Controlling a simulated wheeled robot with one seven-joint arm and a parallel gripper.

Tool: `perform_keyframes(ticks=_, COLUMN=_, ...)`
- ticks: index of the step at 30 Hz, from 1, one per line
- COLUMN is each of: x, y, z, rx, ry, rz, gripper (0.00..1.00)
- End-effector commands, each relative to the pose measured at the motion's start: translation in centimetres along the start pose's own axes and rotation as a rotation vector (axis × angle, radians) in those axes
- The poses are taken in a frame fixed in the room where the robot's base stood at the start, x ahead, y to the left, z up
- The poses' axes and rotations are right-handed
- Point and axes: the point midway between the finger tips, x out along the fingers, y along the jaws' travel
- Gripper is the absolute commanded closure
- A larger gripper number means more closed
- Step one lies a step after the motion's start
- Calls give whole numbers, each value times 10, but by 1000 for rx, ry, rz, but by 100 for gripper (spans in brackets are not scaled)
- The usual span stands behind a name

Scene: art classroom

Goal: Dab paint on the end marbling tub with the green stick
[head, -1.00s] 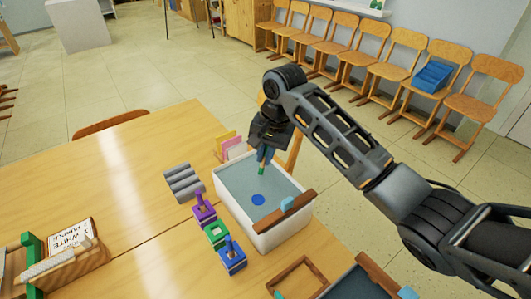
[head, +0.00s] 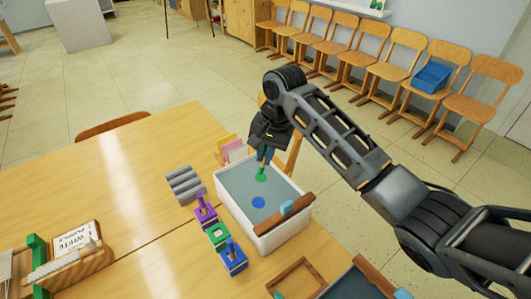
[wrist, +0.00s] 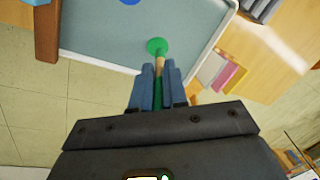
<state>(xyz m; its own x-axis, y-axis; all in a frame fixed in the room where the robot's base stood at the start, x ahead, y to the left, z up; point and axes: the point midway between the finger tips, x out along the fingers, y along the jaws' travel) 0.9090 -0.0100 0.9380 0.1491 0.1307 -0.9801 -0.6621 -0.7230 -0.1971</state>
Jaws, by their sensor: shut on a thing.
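The marbling tub (head: 285,236) is a white tub with grey-blue liquid, standing at the table's right edge. A blue paint spot (head: 258,202) and a green paint spot (head: 261,177) lie on its surface. My gripper (head: 266,150) is over the tub's far part, shut on the green stick. In the wrist view the green stick (wrist: 158,88) runs between the blue fingers (wrist: 158,85), its tip at the green spot (wrist: 157,46). Whether the tip touches the surface is hard to tell.
Purple, green and blue paint holders (head: 218,234) stand left of the tub; the green one holds no stick. Grey rolls (head: 184,186) and coloured cards (head: 233,149) are nearby. A wooden bar (head: 285,214) crosses the tub's near end. A second tub (head: 352,287) is at the bottom right.

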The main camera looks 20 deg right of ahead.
Motion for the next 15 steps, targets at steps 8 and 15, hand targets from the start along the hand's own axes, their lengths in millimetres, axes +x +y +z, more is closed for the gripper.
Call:
perform_keyframes(ticks=8, x=-21, y=-5, z=0, rx=0, ry=0, rz=-2, gripper=100)
perform_keyframes(ticks=15, x=-36, y=-8, z=-1, rx=0, ry=1, rz=-2, gripper=100)
